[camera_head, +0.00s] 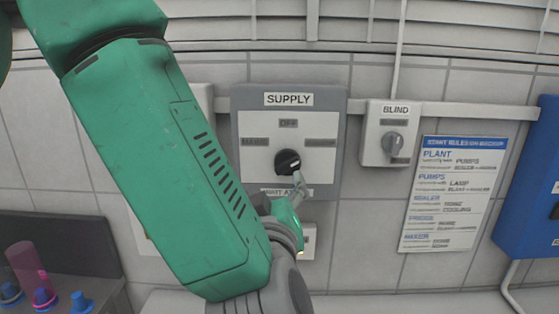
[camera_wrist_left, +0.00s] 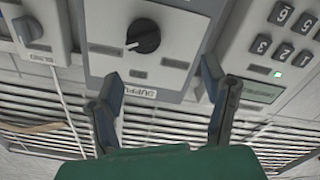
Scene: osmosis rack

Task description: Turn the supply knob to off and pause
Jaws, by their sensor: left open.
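The supply knob (camera_head: 287,161) is a round black knob on a grey and white panel (camera_head: 331,185) labelled SUPPLY. An OFF label sits above the knob, with blurred labels to its left and right. A pale mark on the knob faces roughly right. My left gripper (camera_head: 298,188) is just below the knob and partly hidden by my green arm. In the left wrist view, which is turned upside down, the knob (camera_wrist_left: 143,35) lies beyond the fingertips. The left gripper (camera_wrist_left: 160,76) is open there, its fingers apart with nothing between them. My right gripper is not in view.
A smaller box labelled BLIND (camera_head: 374,152) with a grey knob is to the right. A rules sheet (camera_head: 446,195) hangs beside it. A blue box (camera_head: 533,185) is at the far right. The wrist view shows a keypad (camera_wrist_left: 283,45) with a green light near the panel.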

